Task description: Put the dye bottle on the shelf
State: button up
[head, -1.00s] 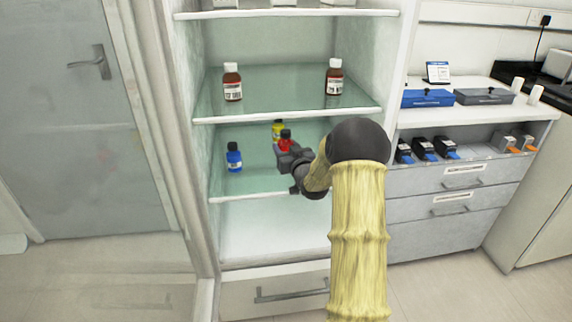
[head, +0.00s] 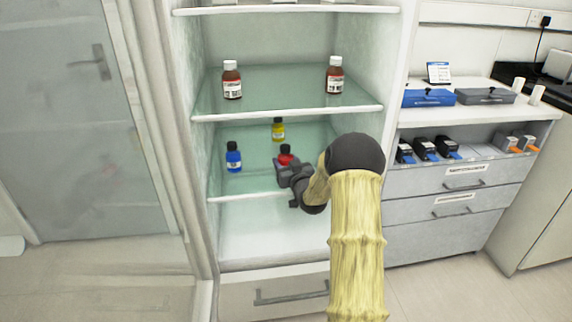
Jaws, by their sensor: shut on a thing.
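A small red bottle with a black cap (head: 285,152) is at the shelf with the blue and yellow bottles. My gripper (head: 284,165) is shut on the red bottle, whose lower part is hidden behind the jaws. I cannot tell whether its base touches the shelf. A blue bottle (head: 234,158) stands upright to the left, and a yellow bottle (head: 278,129) stands upright farther back. The glass shelf (head: 232,183) bearing them has a white front edge.
Two brown bottles, one left (head: 232,82) and one right (head: 334,76), stand on the shelf above (head: 285,95). Its front edge (head: 285,116) lies over the lower compartment. The cabinet's side wall (head: 368,60) is at right. The lower shelf is free between the blue bottle and my gripper.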

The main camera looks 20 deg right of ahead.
jog(key=shift+f, duration=0.15)
jog(key=o, duration=1.1)
jog(key=shift+r, duration=0.2)
jog(key=s, duration=0.4)
jog(key=s+p, duration=0.1)
jog(key=s, duration=0.7)
jog(key=shift+a+p, duration=0.35)
